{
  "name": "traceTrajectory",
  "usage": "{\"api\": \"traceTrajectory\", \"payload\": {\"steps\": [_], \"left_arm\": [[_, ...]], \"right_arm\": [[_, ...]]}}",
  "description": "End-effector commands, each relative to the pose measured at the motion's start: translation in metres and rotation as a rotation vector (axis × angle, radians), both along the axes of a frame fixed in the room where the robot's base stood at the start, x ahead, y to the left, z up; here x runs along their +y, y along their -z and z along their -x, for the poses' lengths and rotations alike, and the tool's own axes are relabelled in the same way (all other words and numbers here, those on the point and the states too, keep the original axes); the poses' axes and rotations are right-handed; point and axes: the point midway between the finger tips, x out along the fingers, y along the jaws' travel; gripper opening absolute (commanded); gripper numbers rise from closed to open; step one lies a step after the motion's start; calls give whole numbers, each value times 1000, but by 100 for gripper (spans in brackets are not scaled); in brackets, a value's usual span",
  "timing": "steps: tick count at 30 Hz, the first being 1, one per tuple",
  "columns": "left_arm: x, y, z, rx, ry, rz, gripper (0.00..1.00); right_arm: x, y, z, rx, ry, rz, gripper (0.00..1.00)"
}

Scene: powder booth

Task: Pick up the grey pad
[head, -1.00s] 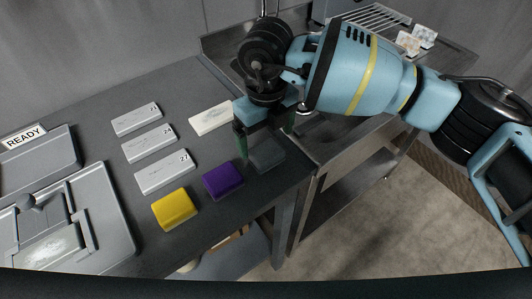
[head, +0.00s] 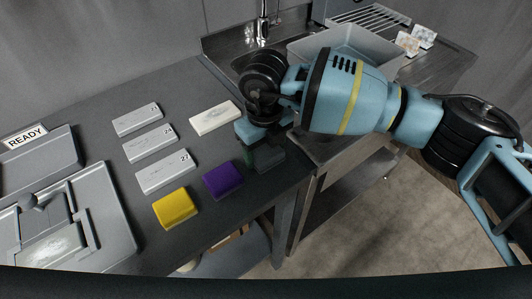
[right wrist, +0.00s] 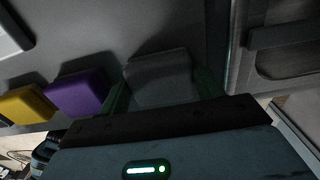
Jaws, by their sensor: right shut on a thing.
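The grey pad (head: 269,158) is at the right end of the dark table, beside the purple pad (head: 223,180). My right gripper (head: 264,154) points down over it and is shut on it, with a finger on each side. In the right wrist view the grey pad (right wrist: 160,80) sits between the two green fingers (right wrist: 163,88). I cannot tell whether the pad is clear of the table. The yellow pad (head: 175,208) lies left of the purple one. My left gripper is not in view.
Several pale numbered cases (head: 165,172) lie behind the pads, with a white block (head: 214,117) nearby. Grey trays (head: 95,215) and a READY sign (head: 24,136) are at left. A steel sink unit with a grey bin (head: 300,48) stands at the back right.

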Motion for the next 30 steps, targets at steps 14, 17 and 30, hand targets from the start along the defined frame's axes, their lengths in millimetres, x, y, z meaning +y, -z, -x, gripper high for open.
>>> {"api": "traceTrajectory", "payload": {"steps": [14, 17, 30], "left_arm": [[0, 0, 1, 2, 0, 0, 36], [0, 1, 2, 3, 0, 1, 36], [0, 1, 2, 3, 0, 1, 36]], "right_arm": [[0, -10, -1, -2, 1, -1, 43], [0, -20, -1, -1, 1, -2, 43], [23, -42, 66, 1, -6, -1, 43]]}}
